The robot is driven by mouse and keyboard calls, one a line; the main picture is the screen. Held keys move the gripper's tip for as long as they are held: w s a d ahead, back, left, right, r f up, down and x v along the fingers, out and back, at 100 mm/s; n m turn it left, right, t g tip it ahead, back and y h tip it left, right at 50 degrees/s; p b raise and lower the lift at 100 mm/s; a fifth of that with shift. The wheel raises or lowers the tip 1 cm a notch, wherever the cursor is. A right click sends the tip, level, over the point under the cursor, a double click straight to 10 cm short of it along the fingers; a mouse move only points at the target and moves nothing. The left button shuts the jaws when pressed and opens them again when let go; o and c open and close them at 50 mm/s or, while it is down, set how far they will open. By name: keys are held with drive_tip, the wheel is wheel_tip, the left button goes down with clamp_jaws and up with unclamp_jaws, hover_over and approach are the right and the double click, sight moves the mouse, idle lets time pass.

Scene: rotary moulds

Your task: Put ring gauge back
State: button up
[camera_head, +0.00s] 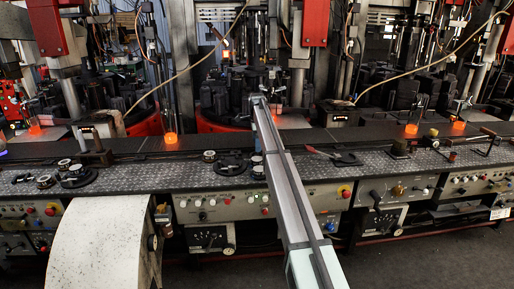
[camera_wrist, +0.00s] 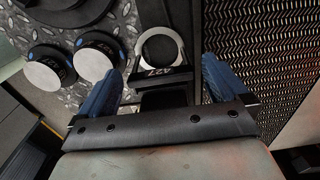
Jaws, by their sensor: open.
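In the wrist view a pale metal ring gauge (camera_wrist: 160,30) with a dark centre sits beyond my gripper, with a black labelled block below it in the picture. My gripper (camera_wrist: 163,66) has its two blue fingers spread wide, one on each side of the ring and block. I see no finger clearly touching the ring. In the head view my arm runs to the metal-plate bench (camera_head: 130,178), and its links largely hide the gripper.
Two white-faced round gauges (camera_wrist: 44,73) (camera_wrist: 93,60) stand close by the left finger. A perforated dark panel (camera_wrist: 265,50) lies to the right. In the head view, glowing orange glass pieces (camera_head: 170,138) (camera_head: 411,128) stand along the back of the bench.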

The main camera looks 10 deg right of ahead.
wheel_tip(320, 180, up, 9)
drive_tip(key=shift+r, duration=0.15)
